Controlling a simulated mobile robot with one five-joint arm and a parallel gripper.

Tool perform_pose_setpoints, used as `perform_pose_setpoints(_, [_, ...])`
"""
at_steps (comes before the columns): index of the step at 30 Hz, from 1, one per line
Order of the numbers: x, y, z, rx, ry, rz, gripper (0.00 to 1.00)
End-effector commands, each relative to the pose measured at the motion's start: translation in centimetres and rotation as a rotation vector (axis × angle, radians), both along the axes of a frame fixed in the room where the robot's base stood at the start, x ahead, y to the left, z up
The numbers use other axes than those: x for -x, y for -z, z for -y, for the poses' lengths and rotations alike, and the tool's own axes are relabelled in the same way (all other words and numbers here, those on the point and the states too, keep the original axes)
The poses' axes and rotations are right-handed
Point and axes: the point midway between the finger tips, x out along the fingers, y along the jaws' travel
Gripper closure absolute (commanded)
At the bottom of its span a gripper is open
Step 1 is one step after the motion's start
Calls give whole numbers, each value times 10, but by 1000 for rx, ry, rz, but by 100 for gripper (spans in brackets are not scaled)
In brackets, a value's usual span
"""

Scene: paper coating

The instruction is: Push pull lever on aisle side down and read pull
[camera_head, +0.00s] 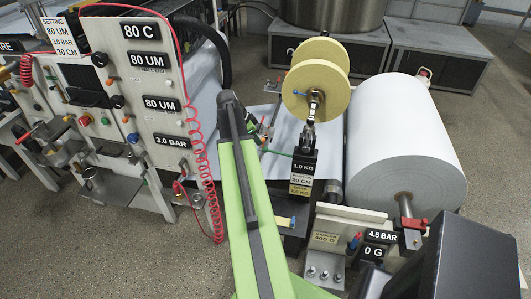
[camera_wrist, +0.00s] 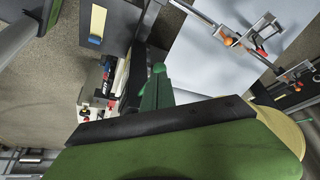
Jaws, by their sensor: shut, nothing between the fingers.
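A black block reading 1.8 KG (camera_head: 305,170) stands at the front of the coating line, with a smaller 20 CM label and a yellow label below it. A metal fitting (camera_head: 313,107) rises above it in front of the yellow discs (camera_head: 322,85). I cannot tell for certain which part is the pull lever. My light green arm crosses the middle of the head view and hides its own gripper end. In the wrist view, my gripper (camera_wrist: 157,82) shows as dark green fingers, shut and empty. No contact with a lever can be made out.
A large white paper roll (camera_head: 400,140) stands at right, with a 4.5 BAR display (camera_head: 381,237) in front. A control panel (camera_head: 135,75) with a coiled red hose is at left. In the wrist view, a metal rod with orange knobs (camera_wrist: 228,40) crosses the white sheet (camera_wrist: 215,55).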

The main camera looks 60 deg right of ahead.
Motion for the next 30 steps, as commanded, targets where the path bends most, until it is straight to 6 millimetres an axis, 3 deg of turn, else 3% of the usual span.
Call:
perform_pose_setpoints(1, [2,14,3,0,1,0,100])
perform_pose_setpoints(6, [7,34,11,0,2,0,100])
perform_pose_setpoints(21, [10,40,16,0,0,0,100])
perform_pose_setpoints(30, [10,75,16,0,0,0,100])
